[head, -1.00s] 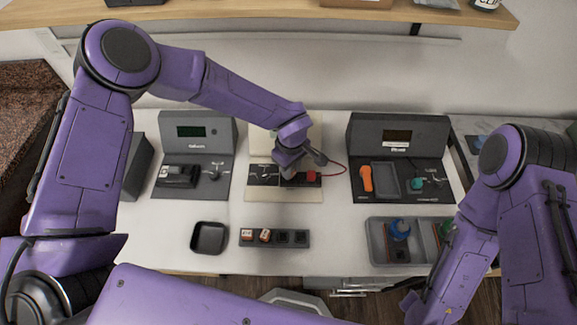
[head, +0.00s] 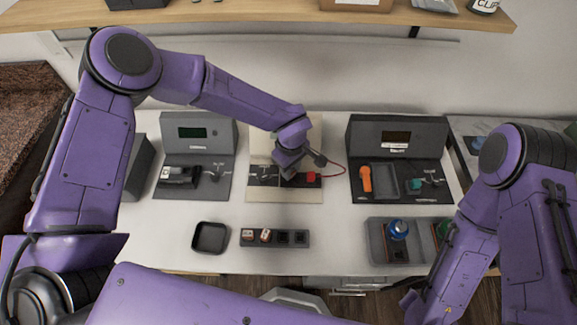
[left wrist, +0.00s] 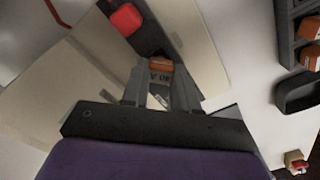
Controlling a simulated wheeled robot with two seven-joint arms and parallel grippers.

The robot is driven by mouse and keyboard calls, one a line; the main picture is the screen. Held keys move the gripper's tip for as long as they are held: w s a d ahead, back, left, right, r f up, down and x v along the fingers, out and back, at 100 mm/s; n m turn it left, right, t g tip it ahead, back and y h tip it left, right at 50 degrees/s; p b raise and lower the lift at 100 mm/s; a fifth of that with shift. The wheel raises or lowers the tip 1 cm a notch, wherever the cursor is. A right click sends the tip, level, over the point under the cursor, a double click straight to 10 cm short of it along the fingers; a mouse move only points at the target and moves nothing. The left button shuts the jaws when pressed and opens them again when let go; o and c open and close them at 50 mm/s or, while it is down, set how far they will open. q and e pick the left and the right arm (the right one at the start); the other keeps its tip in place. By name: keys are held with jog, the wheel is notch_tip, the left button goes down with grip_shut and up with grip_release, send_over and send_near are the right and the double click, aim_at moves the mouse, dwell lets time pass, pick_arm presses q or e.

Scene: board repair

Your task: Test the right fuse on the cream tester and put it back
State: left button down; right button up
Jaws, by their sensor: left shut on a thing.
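The cream tester (head: 258,150) stands at the back middle of the table, with a dark strip, a lever and a red button (head: 312,177) on its base. My left gripper (left wrist: 160,88) is over this strip, shut on a fuse (left wrist: 158,70) with an orange end and a pale printed side. The fuse's orange end is at the dark strip; I cannot tell whether it is seated. In the head view the wrist hides the fuse. The dark fuse rack (head: 275,246) holds two fuses in its left slots; its two right slots look empty. My right gripper is out of view.
Dark testers stand to the left (head: 215,135) and right (head: 362,132) of the cream one. A black tray (head: 209,238) lies left of the rack. A grey bin (head: 376,240) with a blue-topped item stands at front right. A red wire runs beside the cream tester.

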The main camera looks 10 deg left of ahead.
pick_arm(q)
jog(key=shift+f, duration=0.4)
dwell(0.3)
jog(key=shift+f, duration=0.15)
dwell(0.5)
jog(key=shift+f, duration=0.45)
dwell(0.7)
jog(key=c, duration=0.5)
grip_release()
jog(key=shift+w+r+p, duration=0.1)
jog(key=shift+r+p, duration=4.1)
jog(key=shift+r, duration=0.4)
jog(key=shift+f, duration=0.1)
